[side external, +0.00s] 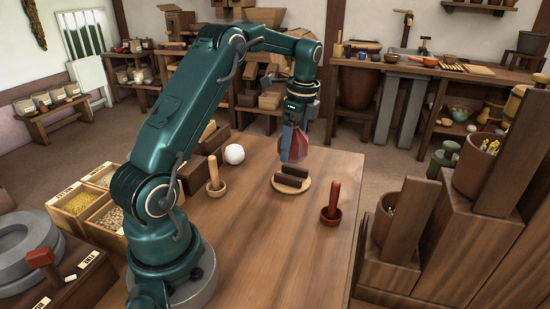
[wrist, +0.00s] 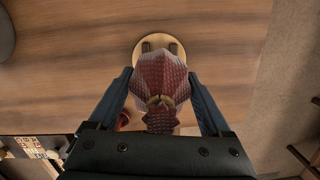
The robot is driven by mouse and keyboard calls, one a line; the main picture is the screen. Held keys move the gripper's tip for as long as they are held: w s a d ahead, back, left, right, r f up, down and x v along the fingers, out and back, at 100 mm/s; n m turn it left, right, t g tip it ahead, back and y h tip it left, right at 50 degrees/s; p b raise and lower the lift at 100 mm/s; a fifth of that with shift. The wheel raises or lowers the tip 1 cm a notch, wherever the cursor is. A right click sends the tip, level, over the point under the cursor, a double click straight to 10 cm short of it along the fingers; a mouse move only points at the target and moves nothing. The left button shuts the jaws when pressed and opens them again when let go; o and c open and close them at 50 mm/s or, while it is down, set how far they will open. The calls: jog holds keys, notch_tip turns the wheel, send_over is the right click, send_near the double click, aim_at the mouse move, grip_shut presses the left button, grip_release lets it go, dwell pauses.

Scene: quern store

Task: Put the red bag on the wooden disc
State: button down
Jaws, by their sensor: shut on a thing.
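The red bag (wrist: 162,85) is between the two fingers of my gripper (wrist: 162,88), which is shut on it. In the side external view the red bag (side external: 299,144) hangs from my gripper (side external: 294,138) above the table. The wooden disc (side external: 277,184) lies on the table below the bag and carries dark brown bars (side external: 290,177). In the wrist view the disc (wrist: 179,48) shows behind the bag, which hides much of it. The bag appears apart from the disc and bars, though the exact gap is hard to tell.
A red pestle in a small cup (side external: 332,207) stands right of the disc. A wooden mortar with pestle (side external: 215,184) and a white ball (side external: 234,154) are to the left. Grain boxes (side external: 75,202) stand at the table's left. The front of the tabletop (side external: 270,255) is clear.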

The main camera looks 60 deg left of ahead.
jog(key=shift+f, duration=1.25)
jog(key=shift+f, duration=0.55)
grip_release()
jog(key=shift+r, duration=0.1)
